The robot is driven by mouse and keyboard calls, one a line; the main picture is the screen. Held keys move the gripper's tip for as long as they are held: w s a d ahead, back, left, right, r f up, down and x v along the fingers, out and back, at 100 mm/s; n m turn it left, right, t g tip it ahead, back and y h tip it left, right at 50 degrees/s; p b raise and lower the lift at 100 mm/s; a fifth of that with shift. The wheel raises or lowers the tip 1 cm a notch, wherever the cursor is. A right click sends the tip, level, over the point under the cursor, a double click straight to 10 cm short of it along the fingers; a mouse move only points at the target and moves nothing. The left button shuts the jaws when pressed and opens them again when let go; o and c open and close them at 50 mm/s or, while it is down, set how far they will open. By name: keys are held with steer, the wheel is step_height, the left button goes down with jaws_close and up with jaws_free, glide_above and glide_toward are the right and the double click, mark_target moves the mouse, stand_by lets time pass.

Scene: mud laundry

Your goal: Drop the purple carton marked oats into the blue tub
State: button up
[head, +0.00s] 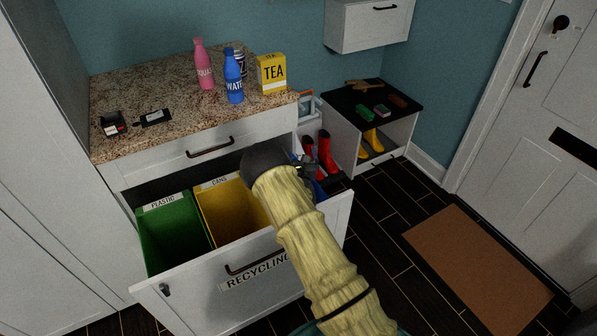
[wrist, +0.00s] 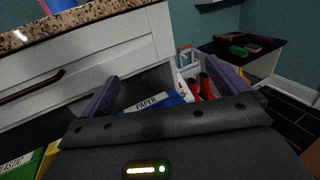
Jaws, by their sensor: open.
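I see no purple carton marked oats in either view. The blue tub (wrist: 180,97), labelled PAPER, is in the open drawer, partly hidden behind my gripper in the wrist view. In the head view only a little of the blue tub (head: 319,189) shows beside my arm. My gripper (wrist: 170,80) is open, its two purple-grey fingers apart with nothing seen between them. It is over the right end of the drawer in the head view (head: 308,165). The inside of the tub is hidden.
The drawer also holds a green PLASTIC tub (head: 172,236) and a yellow CANS tub (head: 229,214). The granite counter (head: 137,92) carries a pink bottle (head: 204,66), a blue bottle (head: 233,78) and a yellow TEA box (head: 272,73). A boot bench (head: 345,130) stands right; floor is open near the mat (head: 478,262).

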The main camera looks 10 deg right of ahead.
steer(key=s+a+b, duration=0.1)
steer(key=s, duration=1.6)
steer(key=shift+a, duration=0.2)
steer(key=shift+w, duration=0.1)
